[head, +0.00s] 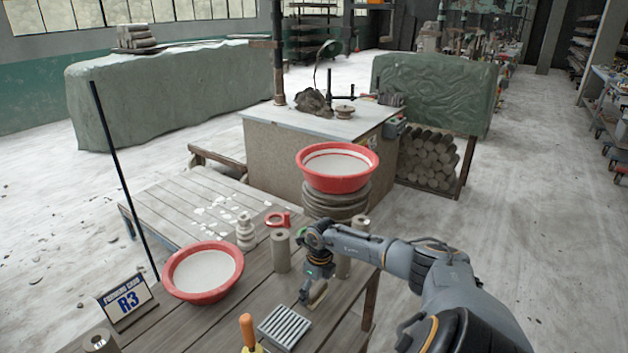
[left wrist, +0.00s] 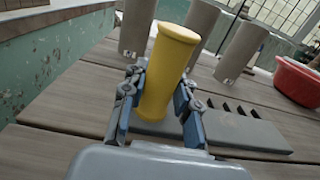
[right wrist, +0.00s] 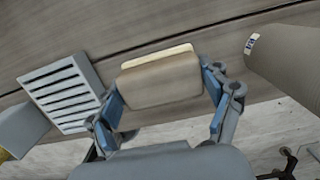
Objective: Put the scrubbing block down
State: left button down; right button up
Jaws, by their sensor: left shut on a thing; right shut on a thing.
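My right gripper (head: 310,292) is low over the right part of the plank table. It is shut on the scrubbing block (right wrist: 160,80), a brown block with a cream layer along its far edge. The block also shows in the head view (head: 319,296), small and close to the boards. I cannot tell whether it touches them. In the left wrist view, my left gripper (left wrist: 155,105) is shut on a yellow cylinder (left wrist: 167,72), slightly tilted in the picture. The left gripper does not show in the head view.
A grey slotted plate (head: 284,327) lies left of the scrubbing block, with an orange-handled tool (head: 247,332) beside it. A grey cylinder (head: 281,251) stands behind. A red bowl (head: 168,275) and a sign (head: 128,302) are at the left. Another red bowl (head: 303,167) sits on stacked discs.

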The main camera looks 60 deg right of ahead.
aim_at(318, 288)
jog(key=shift+f, duration=0.25)
jog(key=o, duration=1.3)
jog(key=shift+f, duration=0.1)
jog(key=r, duration=0.4)
jog(key=s+r, duration=0.1)
jog(key=r, duration=0.7)
jog(key=shift+s+r, duration=0.1)
jog(key=shift+s, duration=0.1)
